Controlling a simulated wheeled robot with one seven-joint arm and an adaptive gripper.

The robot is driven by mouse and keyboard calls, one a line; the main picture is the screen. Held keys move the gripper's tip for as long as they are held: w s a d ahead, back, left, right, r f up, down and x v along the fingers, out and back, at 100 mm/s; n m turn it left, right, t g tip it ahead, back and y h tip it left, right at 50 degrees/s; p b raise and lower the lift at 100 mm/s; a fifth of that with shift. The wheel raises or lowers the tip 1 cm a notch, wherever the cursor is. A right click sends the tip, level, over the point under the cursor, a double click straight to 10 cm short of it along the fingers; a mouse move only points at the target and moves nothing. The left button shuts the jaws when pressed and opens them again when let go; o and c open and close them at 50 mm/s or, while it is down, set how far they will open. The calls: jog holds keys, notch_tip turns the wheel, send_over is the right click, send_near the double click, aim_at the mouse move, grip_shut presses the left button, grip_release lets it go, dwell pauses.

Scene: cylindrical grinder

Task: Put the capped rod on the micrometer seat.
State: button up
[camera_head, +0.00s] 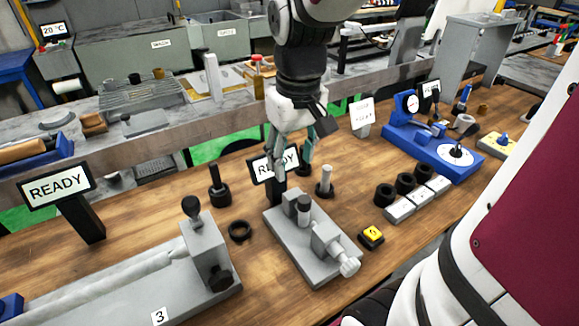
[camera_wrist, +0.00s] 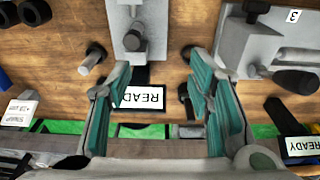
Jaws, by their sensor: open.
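A short rod with a dark cap (camera_head: 303,205) stands upright on the grey micrometer fixture (camera_head: 284,247), against a small grey block. It also shows in the wrist view (camera_wrist: 133,41). Its foot is partly hidden, so I cannot tell exactly how it sits on the seat. The fixture has a round pale knob (camera_head: 348,266) at its front right. My gripper (camera_head: 289,160) is open and empty, above and behind the fixture. In the wrist view, its teal-padded fingers (camera_wrist: 160,75) are wide apart, with the capped rod beyond their tips.
A READY sign (camera_head: 274,166) stands behind the fixture. A pale pin in a dark base (camera_head: 325,184) is close by on its right, a dark pin (camera_head: 218,188) on its left. A black ring (camera_head: 239,231), the grinder bed (camera_head: 130,296) and a yellow button (camera_head: 371,236) flank it.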

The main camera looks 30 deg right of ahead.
jog(key=s+a+r+t, duration=0.2)
jog(key=s+a+r, duration=0.1)
jog(key=s, duration=0.2)
jog(key=s+a+r+t, duration=0.1)
jog(key=s+a+r, duration=0.1)
jog(key=s, duration=0.3)
jog(key=shift+s+a+r+t, duration=0.35)
jog(key=shift+a+r+t, duration=0.05)
dwell(1.5)
